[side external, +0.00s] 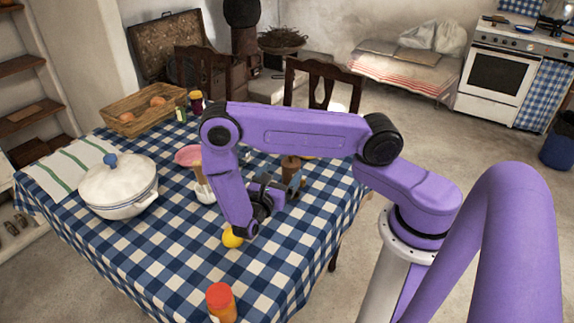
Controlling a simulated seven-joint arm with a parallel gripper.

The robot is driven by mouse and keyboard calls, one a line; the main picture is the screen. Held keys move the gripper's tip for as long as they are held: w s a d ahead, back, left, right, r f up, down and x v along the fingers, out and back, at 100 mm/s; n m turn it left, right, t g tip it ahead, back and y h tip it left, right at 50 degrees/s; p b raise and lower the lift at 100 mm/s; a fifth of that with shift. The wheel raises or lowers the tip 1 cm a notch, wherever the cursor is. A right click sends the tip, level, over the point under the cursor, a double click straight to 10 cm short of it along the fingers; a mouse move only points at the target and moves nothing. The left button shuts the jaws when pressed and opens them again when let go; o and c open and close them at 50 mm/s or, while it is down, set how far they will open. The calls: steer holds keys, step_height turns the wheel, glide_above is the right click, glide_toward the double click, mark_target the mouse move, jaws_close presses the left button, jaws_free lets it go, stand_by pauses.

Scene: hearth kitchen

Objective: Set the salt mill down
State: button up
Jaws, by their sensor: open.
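A small brown wooden object (290,163), which looks like the salt mill, shows just behind my gripper on the blue-and-white checked tablecloth (180,245). It seems upright, but its lower part is hidden. My gripper (292,184) is low over the table, pointing right, with its fingers open close to the brown object. I cannot tell whether the fingers touch it or stand around it.
A pink-topped stand (188,156), a yellow fruit (232,238) and an orange-red capped bottle (221,302) are near my arm. The front-left cloth is clear.

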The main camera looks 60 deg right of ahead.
steer(key=s+a+r+m+g+y, duration=0.1)
steer(key=s+a+r+m+y, duration=0.1)
steer(key=s+a+r+y, duration=0.2)
steer(key=s+a+r+m+y, duration=0.2)
steer(key=s+a+r+y, duration=0.2)
steer(key=s+r+y, duration=0.3)
steer(key=s+a+r+m+g+y, duration=0.1)
steer(key=s+a+r+m+y, duration=0.2)
steer(key=s+r+y, duration=0.3)
steer(key=s+a+y, duration=0.1)
steer(key=s, duration=0.3)
steer(key=shift+r+g, duration=0.15)
steer(key=shift+g, duration=0.15)
stand_by(0.8)
